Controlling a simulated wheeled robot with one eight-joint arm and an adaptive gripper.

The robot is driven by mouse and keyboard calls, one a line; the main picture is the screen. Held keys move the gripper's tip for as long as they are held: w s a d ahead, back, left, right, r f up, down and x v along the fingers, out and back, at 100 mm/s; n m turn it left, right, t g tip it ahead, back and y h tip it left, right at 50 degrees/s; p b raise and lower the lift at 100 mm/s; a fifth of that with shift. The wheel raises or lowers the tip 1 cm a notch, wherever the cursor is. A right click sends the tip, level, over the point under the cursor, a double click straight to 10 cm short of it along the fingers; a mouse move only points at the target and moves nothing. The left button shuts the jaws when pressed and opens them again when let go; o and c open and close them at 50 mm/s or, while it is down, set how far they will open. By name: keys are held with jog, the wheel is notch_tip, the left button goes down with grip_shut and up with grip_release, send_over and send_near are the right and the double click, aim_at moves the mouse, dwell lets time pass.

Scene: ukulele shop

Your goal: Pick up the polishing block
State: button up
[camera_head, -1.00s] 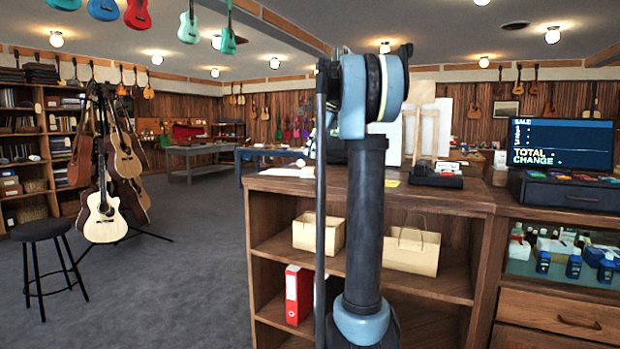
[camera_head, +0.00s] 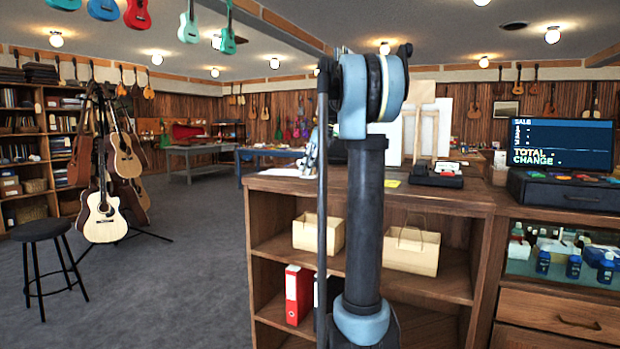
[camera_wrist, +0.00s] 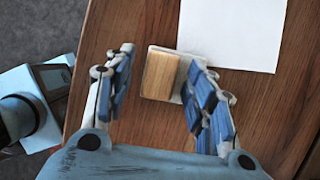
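The polishing block (camera_wrist: 160,75) shows in the wrist view as a small block with a light wooden top and a pale edge, lying on the brown wooden counter top (camera_wrist: 117,28). My gripper (camera_wrist: 162,58) is open, with its blue-padded fingers on either side of the block. A gap shows between the left finger and the block. The right finger overlaps the block's pale right edge in the picture, and I cannot tell whether they touch. In the head view, my arm hides the block; a small part of my gripper shows left of the arm.
A white paper sheet (camera_wrist: 232,32) lies right of the block. The counter's left edge drops to grey floor. In the head view, a card terminal (camera_head: 436,173) and a register (camera_head: 562,190) stand to the right. Paper bags (camera_head: 411,250) sit on the shelf below.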

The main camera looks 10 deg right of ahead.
jog(key=c, duration=0.9)
jog(key=shift+o, duration=0.2)
jog(key=shift+r, duration=0.1)
